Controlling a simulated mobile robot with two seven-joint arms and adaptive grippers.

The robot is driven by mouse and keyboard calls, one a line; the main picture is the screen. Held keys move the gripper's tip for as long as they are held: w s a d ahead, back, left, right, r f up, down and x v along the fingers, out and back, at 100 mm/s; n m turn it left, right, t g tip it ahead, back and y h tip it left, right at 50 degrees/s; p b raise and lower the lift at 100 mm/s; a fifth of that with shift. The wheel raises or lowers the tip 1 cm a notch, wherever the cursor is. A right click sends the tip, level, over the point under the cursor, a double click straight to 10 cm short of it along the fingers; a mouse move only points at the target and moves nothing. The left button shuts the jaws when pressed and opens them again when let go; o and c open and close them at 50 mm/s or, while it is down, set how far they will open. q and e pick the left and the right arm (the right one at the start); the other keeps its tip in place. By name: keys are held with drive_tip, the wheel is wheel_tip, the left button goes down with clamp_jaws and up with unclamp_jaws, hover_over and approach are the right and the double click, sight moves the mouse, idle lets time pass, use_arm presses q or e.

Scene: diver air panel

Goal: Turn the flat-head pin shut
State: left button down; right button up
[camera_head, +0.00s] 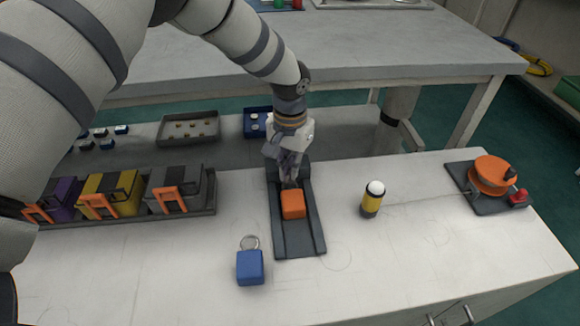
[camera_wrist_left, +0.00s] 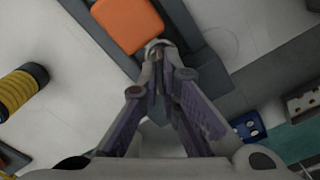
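An orange block (camera_head: 292,204) lies in a dark grey channelled tray (camera_head: 299,241) on the white bench. It also shows at the top of the left wrist view (camera_wrist_left: 128,22). A small metal ring (camera_wrist_left: 156,46) is at its near edge there. My left gripper (camera_head: 290,180) is at the far edge of the orange block. In the left wrist view its fingertips (camera_wrist_left: 159,58) come together at the ring and appear shut on it. I cannot pick out a flat-head pin with certainty; the fingers hide part of this spot. My right gripper is not in view.
A blue block with a ring (camera_head: 250,267) and a yellow-black cylinder with a white ball top (camera_head: 372,198) stand either side of the tray. An orange wheel (camera_head: 492,175) is at right, a rack of coloured blocks (camera_head: 130,213) at left. The bench's front right is clear.

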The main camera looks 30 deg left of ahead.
use_arm(q)
drive_tip(key=m+p, duration=0.1)
drive_tip(key=m, duration=0.9)
drive_tip(key=shift+w+r+m, duration=0.1)
drive_tip(key=shift+m, duration=0.2)
idle(0.5)
drive_tip(key=c, duration=1.8)
unclamp_jaws()
wheel_tip(320, 180, up, 12)
